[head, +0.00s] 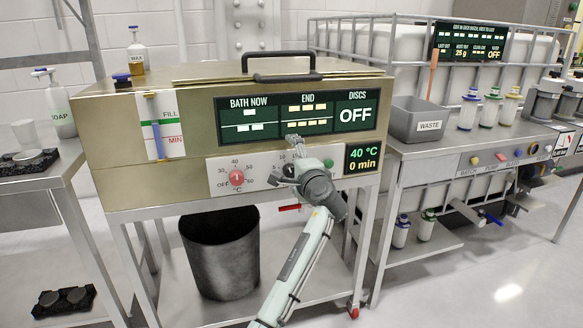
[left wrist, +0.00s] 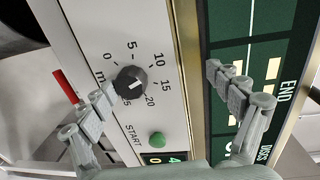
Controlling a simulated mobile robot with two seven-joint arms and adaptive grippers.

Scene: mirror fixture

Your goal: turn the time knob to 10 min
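The black time knob (left wrist: 130,82) sits on a white panel in the left wrist view, ringed by marks from 0 to 25. It bears a short white mark, but I cannot tell exactly which number it points to. My left gripper (left wrist: 160,85) is open, with one finger on each side of the knob in the picture. I see no clear contact. In the head view my left gripper (head: 294,158) is in front of the panel and hides the time knob. The time display (head: 363,158) reads 40 °C and 0 min. My right gripper is not in view.
The green START button (left wrist: 157,139) is beside the time knob. A red temperature knob (head: 236,177) is on the panel's left. A dark screen (head: 297,114) is above. A red-handled lever (head: 289,207) is below the panel. A dark bin (head: 219,255) stands underneath.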

